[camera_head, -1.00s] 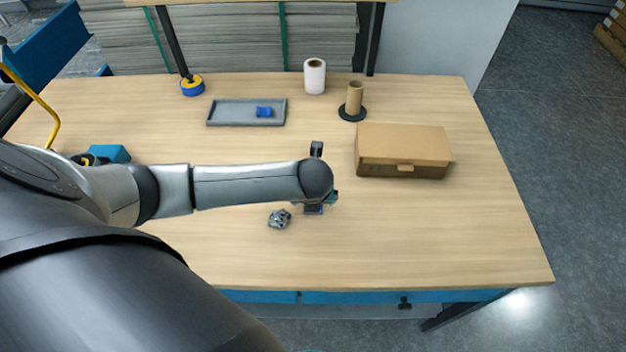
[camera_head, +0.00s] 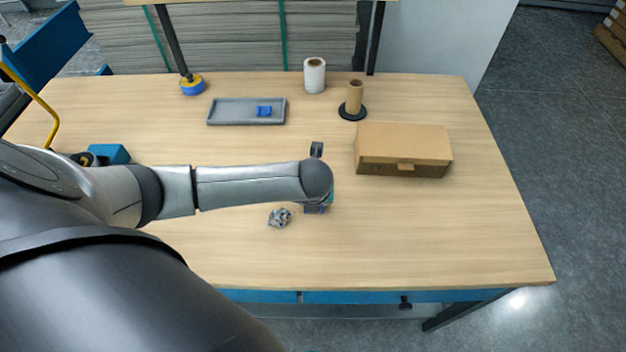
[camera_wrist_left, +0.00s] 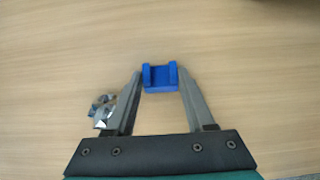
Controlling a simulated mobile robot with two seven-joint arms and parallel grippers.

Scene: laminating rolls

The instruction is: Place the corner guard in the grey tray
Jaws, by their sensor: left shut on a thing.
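A blue corner guard (camera_wrist_left: 159,79) with two raised sides sits between the fingertips of my left gripper (camera_wrist_left: 160,80) in the left wrist view. The fingers are shut on it. In the head view my left gripper (camera_head: 315,209) is over the front middle of the table, largely hidden under my arm. The grey tray (camera_head: 232,112) lies at the back left of the table. A small blue piece (camera_head: 264,111) is in its right part. My right gripper is not in view.
A crumpled silvery lump (camera_head: 280,217) lies just left of my left gripper; it also shows in the left wrist view (camera_wrist_left: 103,112). A cardboard box (camera_head: 403,150) stands at right. A cardboard tube (camera_head: 355,98), a white roll (camera_head: 314,76) and a tape roll (camera_head: 192,86) stand behind.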

